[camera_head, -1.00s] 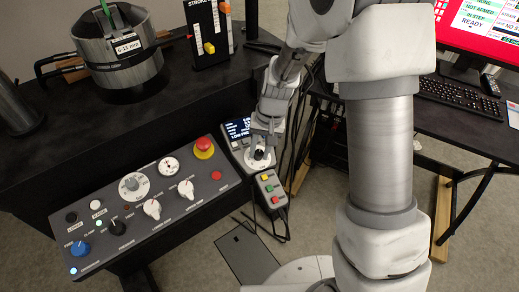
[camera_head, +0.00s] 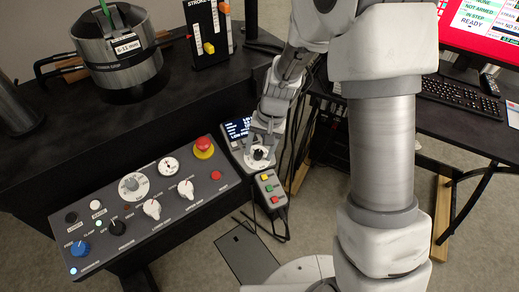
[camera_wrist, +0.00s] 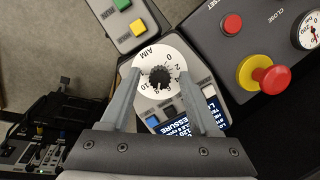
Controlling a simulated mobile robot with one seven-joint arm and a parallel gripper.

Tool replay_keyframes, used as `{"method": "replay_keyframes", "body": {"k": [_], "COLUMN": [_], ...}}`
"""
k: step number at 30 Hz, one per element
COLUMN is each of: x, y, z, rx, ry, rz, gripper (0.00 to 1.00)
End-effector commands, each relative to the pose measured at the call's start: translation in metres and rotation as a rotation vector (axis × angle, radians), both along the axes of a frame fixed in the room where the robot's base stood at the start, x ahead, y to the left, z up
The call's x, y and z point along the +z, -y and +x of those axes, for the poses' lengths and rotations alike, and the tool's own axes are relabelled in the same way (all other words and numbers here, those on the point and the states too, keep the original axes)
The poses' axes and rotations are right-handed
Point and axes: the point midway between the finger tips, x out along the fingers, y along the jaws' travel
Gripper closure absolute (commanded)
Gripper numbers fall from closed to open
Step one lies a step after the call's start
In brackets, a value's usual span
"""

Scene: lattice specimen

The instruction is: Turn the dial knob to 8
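The dial knob (camera_wrist: 160,76) is small, black and ridged. It sits in the middle of a round white dial plate (camera_wrist: 143,60) marked AIM with numbers up to 10. In the wrist view the 8 and 10 lie toward my gripper's palm, and 0 and 2 on the far and right side. I cannot read where the knob points. In the head view the knob (camera_head: 259,153) is on the grey control box beside the display. My gripper (camera_wrist: 159,73) is open, with one finger on each side of the knob and visible gaps between. In the head view it comes from above (camera_head: 264,137).
A larger panel (camera_head: 150,205) with knobs and a red emergency stop (camera_head: 203,147) stands close on the left. Cables hang behind the box. A keyboard (camera_head: 458,98) lies far right.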

Motion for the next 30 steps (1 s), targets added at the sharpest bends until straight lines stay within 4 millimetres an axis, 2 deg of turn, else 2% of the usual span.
{"method": "replay_keyframes", "body": {"k": [7,11,14,24,30], "x": [0.0,0.009,0.025,0.107,0.146], "y": [0.0,0.002,0.004,0.021,0.029], "z": [-0.001,0.0,0.0,0.001,0.0], "rx": [0.0,0.001,0.001,-0.001,0.0], "ry": [-0.002,-0.001,0.001,0.004,0.002], "rz": [-0.001,0.0,0.001,0.0,0.001], "gripper": [0.38,0.38,0.38,0.38,0.38]}}
